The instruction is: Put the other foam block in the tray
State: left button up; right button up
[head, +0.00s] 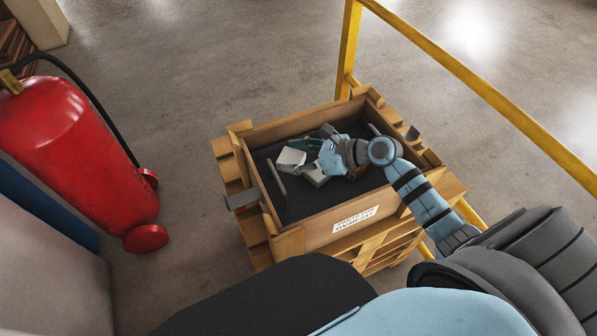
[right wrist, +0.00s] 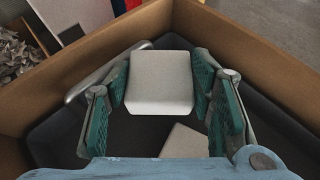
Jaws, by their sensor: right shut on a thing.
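A pale grey-white foam block (right wrist: 160,82) sits between the two green-padded fingers of my right gripper (right wrist: 160,78), which is shut on it. In the head view the held block (head: 290,158) is over the dark tray (head: 300,206). A second pale foam block (right wrist: 184,142) lies lower, beside the gripper; it also shows in the head view (head: 316,176), partly hidden by my gripper. I cannot tell whether the held block touches the tray floor. My left gripper is not in view.
A wooden crate (head: 318,236) with a printed label surrounds the dark tray. Metal handles (head: 277,184) stand at the tray's sides. A red fire extinguisher (head: 70,150) stands at the left. A yellow rail (head: 480,85) runs behind and to the right. Open floor lies behind the crate.

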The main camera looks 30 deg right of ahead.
aim_at(296, 179)
jog(key=f, duration=0.2)
jog(key=f+b, duration=0.1)
jog(key=f, duration=0.1)
jog(key=w+f, duration=0.1)
jog(key=f, duration=0.1)
jog(key=shift+f, duration=0.4)
jog(key=shift+s, duration=0.3)
jog(key=shift+f+b, duration=0.1)
jog(key=shift+b, duration=0.25)
jog(key=o, duration=0.7)
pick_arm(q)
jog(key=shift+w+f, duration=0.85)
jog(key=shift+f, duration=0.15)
pick_arm(e)
jog(key=shift+o, duration=0.2)
jog(key=shift+w, duration=0.1)
jog(key=shift+d+r+p, duration=0.1)
jog(key=shift+r+p, duration=0.15)
jog(key=shift+p, duration=0.05)
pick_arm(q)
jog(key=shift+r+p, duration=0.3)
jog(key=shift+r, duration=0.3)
pick_arm(e)
jog(key=v, duration=1.1)
jog(key=shift+s+d+r, duration=0.2)
jog(key=shift+s+d, duration=0.05)
jog(key=shift+d, duration=0.05)
